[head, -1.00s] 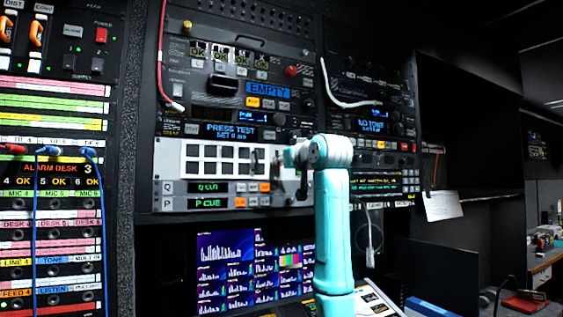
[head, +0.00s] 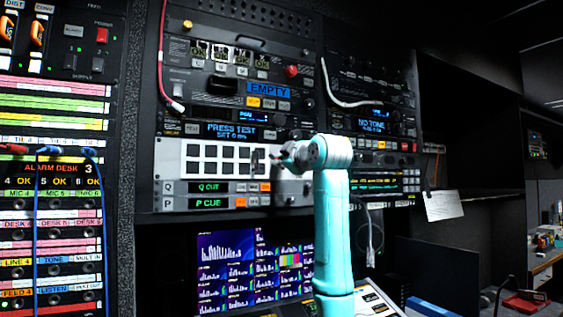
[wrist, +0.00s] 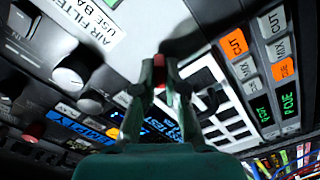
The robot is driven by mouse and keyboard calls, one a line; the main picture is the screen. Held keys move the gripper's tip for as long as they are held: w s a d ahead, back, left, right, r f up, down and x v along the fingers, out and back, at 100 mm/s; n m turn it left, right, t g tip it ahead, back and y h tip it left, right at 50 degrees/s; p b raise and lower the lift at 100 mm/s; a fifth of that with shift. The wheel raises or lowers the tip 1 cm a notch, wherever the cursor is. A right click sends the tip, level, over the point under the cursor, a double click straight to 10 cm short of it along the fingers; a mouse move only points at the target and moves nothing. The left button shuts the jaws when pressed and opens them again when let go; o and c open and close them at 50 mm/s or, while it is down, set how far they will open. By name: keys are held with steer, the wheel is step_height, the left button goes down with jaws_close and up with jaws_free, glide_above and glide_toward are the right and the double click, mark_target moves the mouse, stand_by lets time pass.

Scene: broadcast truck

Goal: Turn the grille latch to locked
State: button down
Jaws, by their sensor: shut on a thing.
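The pale filter panel with its grille of dark openings (head: 211,160) is in the middle rack in the head view; the openings also show in the wrist view (wrist: 213,98). My gripper (head: 282,153) is at the right end of this panel. In the wrist view its dark green fingers (wrist: 160,65) come close together against the pale panel face, beside the grille openings. They are shut on what appears to be the grille latch, a small part mostly hidden between the fingertips. The latch's exact angle cannot be made out.
A silver knob (wrist: 69,76) and an air filter label (wrist: 97,22) are left of my fingers in the wrist view. A white cable (head: 335,90) hangs on the right rack. A monitor (head: 225,265) is below.

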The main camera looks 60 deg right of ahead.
steer(key=shift+f+n, duration=0.1)
steer(key=shift+n, duration=3.6)
steer(key=c, duration=1.2)
jaws_free()
steer(key=shift+c, duration=0.2)
steer(key=v, duration=1.2)
steer(key=shift+d, duration=0.1)
